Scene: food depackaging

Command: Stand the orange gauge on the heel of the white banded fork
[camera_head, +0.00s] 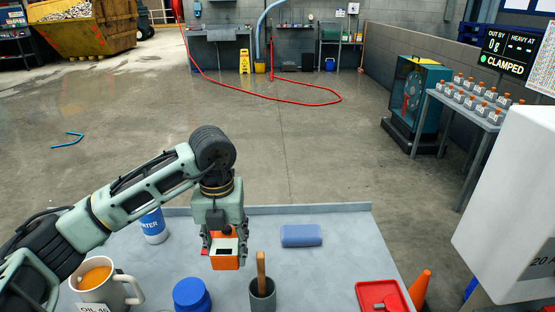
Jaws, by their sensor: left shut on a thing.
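My left gripper (225,250) is shut on an orange boxy piece (228,264) with a pale top and a dark window, which looks like the orange gauge. It holds the gauge above the grey table (265,226), between the blue-lidded container and the grey cup; whether its lower end touches anything is not clear. I cannot make out a white banded fork in this view. My right gripper is not in view.
A mug (103,289), blue-lidded container (191,296) and grey cup (262,297) with a wooden handle stand near the front. A display (507,50) reads "CLAMPED".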

